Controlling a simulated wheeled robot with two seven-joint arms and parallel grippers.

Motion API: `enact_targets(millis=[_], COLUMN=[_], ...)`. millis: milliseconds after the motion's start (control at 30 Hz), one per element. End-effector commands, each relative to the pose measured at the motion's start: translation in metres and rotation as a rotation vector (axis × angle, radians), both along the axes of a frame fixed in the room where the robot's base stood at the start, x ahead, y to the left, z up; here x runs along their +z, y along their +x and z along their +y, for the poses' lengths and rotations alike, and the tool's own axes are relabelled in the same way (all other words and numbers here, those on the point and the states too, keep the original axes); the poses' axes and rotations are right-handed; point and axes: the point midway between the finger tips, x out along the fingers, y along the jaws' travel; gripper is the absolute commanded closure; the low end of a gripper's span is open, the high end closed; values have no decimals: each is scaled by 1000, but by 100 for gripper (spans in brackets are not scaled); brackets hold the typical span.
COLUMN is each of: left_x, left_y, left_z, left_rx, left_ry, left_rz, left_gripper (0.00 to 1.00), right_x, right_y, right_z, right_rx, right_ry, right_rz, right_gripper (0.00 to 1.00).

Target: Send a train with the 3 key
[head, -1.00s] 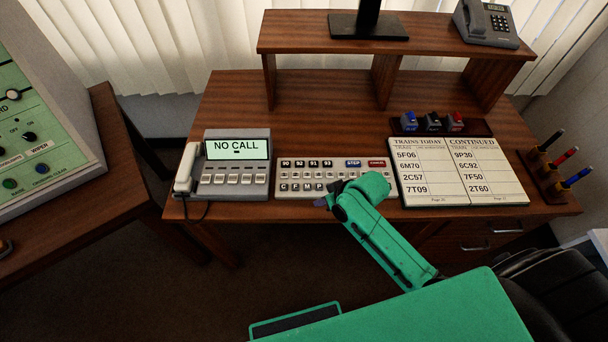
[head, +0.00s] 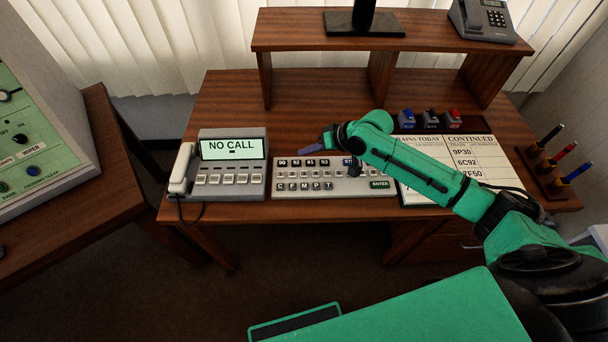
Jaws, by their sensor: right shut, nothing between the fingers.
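The keypad panel (head: 302,187) lies on the desk in the middle, a light grey box with rows of small keys. The 3 key is too small to make out. My right gripper (head: 312,147) is shut and empty over the panel's far edge, with its fingers pointing left. My right arm hides the panel's upper right and part of the train book (head: 477,168). My left gripper is not in view.
A phone unit (head: 236,178) with a "NO CALL" screen stands left of the panel. Blue, black and red stamps (head: 430,119) stand behind the book. A pen holder (head: 552,175) is at the right. A raised shelf (head: 390,35) spans the back; desk behind the panel is clear.

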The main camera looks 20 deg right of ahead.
Motion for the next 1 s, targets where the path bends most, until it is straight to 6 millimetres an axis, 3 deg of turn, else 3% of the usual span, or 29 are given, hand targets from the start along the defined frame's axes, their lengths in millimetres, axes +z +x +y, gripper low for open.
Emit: enact_targets(millis=[33, 400, 633, 1000], left_x=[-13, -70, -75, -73], left_y=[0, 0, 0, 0], left_z=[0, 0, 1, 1], left_rx=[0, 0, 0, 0], left_ry=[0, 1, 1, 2], left_rz=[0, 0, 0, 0], left_gripper=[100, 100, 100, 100], right_x=[-12, -61, -78, -79], right_y=[0, -1, 0, 0], right_z=[0, 0, 0, 0], right_rx=[0, 1, 0, 1], right_ry=[0, -2, 0, 0], right_rz=[0, 0, 0, -1], right_gripper=[100, 100, 100, 100])
